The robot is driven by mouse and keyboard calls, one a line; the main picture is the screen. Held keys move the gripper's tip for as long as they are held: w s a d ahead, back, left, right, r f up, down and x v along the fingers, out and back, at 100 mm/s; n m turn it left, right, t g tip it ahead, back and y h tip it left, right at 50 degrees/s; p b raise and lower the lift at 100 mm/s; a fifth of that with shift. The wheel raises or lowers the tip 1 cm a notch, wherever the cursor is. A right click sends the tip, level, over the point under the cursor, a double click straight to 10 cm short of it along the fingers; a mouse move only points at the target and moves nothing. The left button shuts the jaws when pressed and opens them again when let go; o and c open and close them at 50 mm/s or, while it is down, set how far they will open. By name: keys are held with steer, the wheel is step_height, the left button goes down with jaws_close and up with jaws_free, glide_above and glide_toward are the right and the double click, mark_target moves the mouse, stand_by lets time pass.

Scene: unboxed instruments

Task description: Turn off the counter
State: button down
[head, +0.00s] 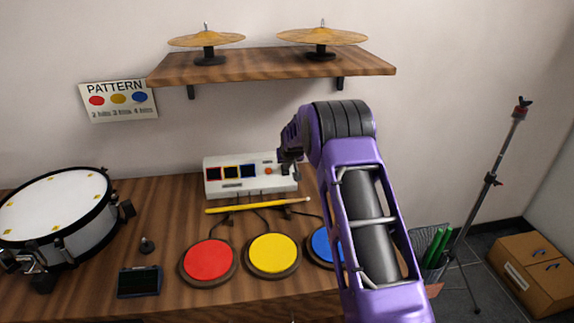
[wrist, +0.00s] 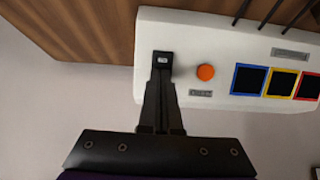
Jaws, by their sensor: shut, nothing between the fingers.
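The counter (head: 222,187) is a white box at the back of the wooden table, against the wall. It has red, yellow and blue framed dark displays and an orange round button (head: 268,171). In the wrist view the counter (wrist: 225,45) shows upside down, with the orange button (wrist: 206,72) beside a small black switch (wrist: 162,60). My gripper (wrist: 162,75) is shut and empty, its fingertips at the black switch, partly covering it. I cannot tell if they touch. In the head view my gripper (head: 290,165) is at the counter's right end, mostly hidden by my arm.
Red (head: 209,259), yellow (head: 273,253) and blue (head: 320,245) pads lie in front of the counter, with a drumstick (head: 255,206) between. A drum (head: 55,220) stands at left. A shelf (head: 270,65) with two cymbals hangs above. A stand (head: 490,180) is at right.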

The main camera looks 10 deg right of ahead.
steer(key=shift+r, duration=0.1)
steer(key=shift+r, duration=0.7)
